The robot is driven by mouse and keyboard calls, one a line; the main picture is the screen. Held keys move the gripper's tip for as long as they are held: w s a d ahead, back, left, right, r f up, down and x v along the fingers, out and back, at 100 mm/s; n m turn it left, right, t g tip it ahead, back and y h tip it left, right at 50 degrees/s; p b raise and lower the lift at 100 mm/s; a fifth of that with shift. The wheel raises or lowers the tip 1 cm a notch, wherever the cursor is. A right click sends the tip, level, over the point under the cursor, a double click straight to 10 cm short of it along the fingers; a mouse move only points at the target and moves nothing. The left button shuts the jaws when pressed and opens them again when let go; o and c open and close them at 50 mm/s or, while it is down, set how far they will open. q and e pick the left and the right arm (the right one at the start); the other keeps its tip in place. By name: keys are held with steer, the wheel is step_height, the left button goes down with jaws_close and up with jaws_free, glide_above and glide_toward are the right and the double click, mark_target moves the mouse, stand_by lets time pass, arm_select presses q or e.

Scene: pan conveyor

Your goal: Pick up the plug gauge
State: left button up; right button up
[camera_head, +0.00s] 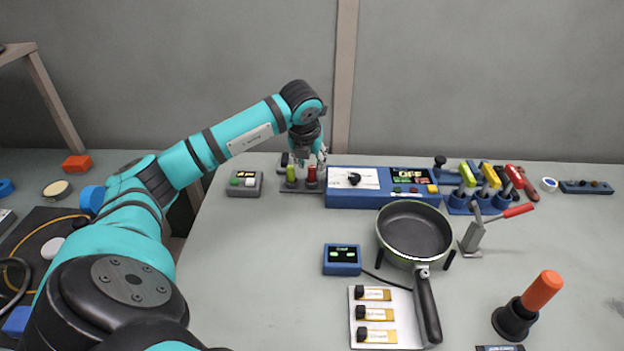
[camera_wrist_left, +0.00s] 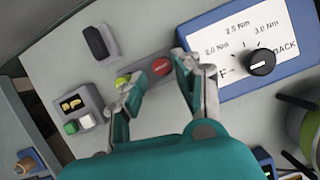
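Two small upright pieces, one green (camera_head: 291,172) and one red (camera_head: 312,173), stand on a small grey base (camera_head: 288,189) at the back of the table. They look like a plug gauge's ends, but I cannot tell whether they are separate gauges. My left gripper (camera_head: 309,157) is just above and behind them. In the left wrist view, the red top (camera_wrist_left: 162,67) lies between the spread fingers of my left gripper (camera_wrist_left: 158,68), and the green top (camera_wrist_left: 122,82) is beside the left finger. The gripper is open, with no visible grip on either. My right gripper is not in view.
A blue control box (camera_head: 352,200) with a dial stands close to the right of the base. A grey button box (camera_head: 245,184) is to the left. A pan (camera_head: 414,230), a tool rack (camera_head: 460,204) and an orange-handled tool (camera_head: 541,290) stand further right.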

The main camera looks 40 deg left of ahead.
mark_target(312, 168)
arm_select(q)
steer(key=b+x, duration=0.1)
steer(key=x, duration=0.3)
steer(key=shift+w+f+b, duration=0.1)
steer(key=shift+b, duration=0.3)
jaws_close()
